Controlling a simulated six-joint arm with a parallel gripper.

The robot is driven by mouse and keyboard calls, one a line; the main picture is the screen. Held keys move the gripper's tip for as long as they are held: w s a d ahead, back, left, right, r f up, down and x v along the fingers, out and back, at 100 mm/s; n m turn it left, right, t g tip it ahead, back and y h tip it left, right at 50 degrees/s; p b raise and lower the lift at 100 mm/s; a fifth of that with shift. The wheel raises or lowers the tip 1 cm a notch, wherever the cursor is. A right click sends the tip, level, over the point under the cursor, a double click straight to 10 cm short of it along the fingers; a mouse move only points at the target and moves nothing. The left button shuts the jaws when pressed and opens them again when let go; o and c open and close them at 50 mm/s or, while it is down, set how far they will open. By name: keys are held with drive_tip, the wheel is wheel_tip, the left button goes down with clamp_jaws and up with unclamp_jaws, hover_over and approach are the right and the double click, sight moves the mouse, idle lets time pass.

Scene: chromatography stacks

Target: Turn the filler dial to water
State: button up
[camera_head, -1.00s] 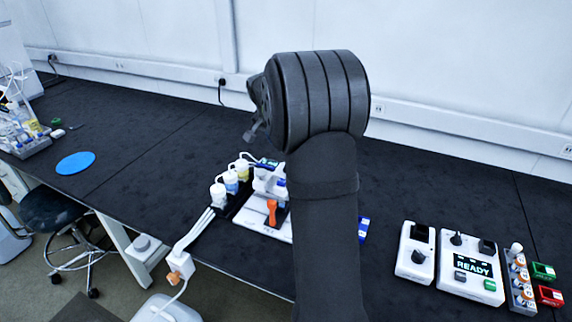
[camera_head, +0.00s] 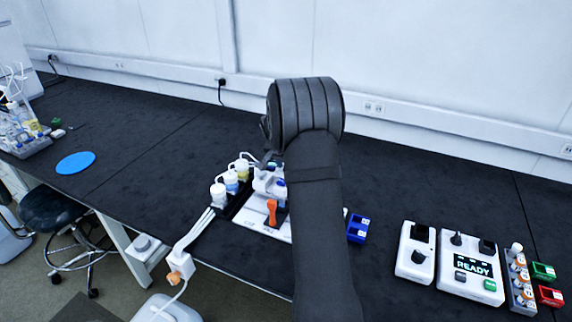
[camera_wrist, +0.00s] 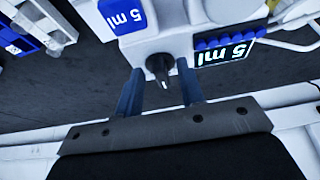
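The filler is a white unit (camera_wrist: 200,35) with a blue "5 ml" label (camera_wrist: 122,14) and a dark "5 ml" display (camera_wrist: 226,50) in the wrist view. Its dial (camera_wrist: 160,66) is a black knob with a pale pointer mark; I cannot read its setting. My gripper (camera_wrist: 161,78) is open, its two dark blue fingers apart with the dial between them in the picture. I cannot tell whether the fingertips reach around it; no contact shows. In the head view the filler (camera_head: 266,183) is partly hidden by my arm.
Several capped bottles (camera_head: 231,182) stand left of the filler, and an orange lever (camera_head: 272,210) is at its front. A blue box (camera_head: 357,228) lies right of my arm. Farther right are a white dial box (camera_head: 414,250) and a READY panel (camera_head: 470,266).

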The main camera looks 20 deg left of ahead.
clamp_jaws()
drive_tip(key=n+y, duration=0.1)
drive_tip(key=n, duration=0.3)
drive_tip(key=shift+w+d+n+y, duration=0.1)
drive_tip(key=shift+d+n+y, duration=0.2)
drive_tip(key=shift+d+y, duration=0.1)
drive_tip(key=n, duration=0.1)
drive_tip(key=n+g+y, duration=0.1)
drive_tip(key=n, duration=0.3)
drive_tip(key=shift+w+d+g+y, duration=0.2)
drive_tip(key=shift+d+g+y, duration=0.1)
drive_tip(key=shift+g, duration=0.1)
drive_tip(key=shift+n, duration=0.3)
unclamp_jaws()
